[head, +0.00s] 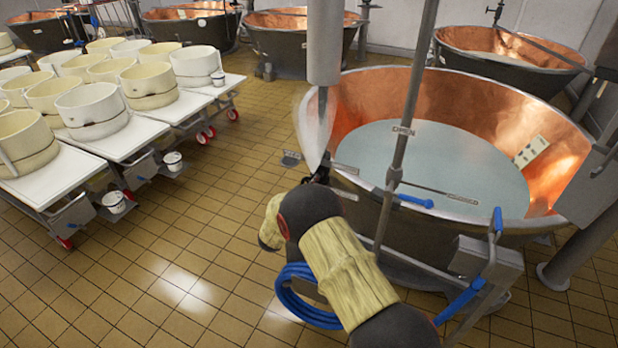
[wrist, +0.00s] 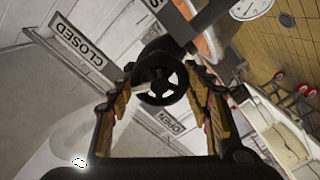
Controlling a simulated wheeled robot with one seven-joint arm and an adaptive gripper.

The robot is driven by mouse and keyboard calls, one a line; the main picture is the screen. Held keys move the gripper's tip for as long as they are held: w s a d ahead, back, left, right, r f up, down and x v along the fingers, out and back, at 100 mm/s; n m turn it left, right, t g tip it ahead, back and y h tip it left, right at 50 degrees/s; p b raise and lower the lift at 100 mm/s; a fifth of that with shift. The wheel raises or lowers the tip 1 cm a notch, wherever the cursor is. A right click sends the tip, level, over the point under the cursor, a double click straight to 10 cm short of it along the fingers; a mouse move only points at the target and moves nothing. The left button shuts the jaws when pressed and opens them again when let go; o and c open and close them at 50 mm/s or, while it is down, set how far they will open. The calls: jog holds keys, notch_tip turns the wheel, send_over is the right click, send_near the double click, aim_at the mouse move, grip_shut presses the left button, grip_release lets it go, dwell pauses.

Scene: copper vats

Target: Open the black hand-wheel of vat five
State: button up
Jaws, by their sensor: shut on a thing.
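The black hand-wheel (wrist: 161,86) shows in the middle of the wrist view, between the two fingers of my gripper (wrist: 161,76), which is shut on it. A plate reading CLOSED (wrist: 80,48) lies to its upper left and a plate reading OPEN (wrist: 171,122) to its lower right. In the head view my gripper (head: 319,174) is at the near left rim of the large copper vat (head: 375,95), which holds pale liquid. The wheel is hard to make out there. I cannot read a vat number.
A blue hose (head: 300,305) hangs below my arm. A grey box (head: 484,258) and blue handles are at the vat's front right. White tables (head: 120,140) with cheese moulds stand left. Tiled floor (head: 190,240) between is clear. More copper vats (head: 510,50) stand behind.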

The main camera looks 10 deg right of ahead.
jog(key=n+p, duration=0.4)
jog(key=n, duration=0.1)
jog(key=shift+a+n, duration=0.1)
jog(key=shift+n, duration=0.2)
jog(key=shift+f+n+p, duration=0.15)
jog(key=shift+n+p, duration=1.15)
jog(key=shift+n, duration=1)
jog(key=o, duration=1.2)
jog(key=v, duration=1.2)
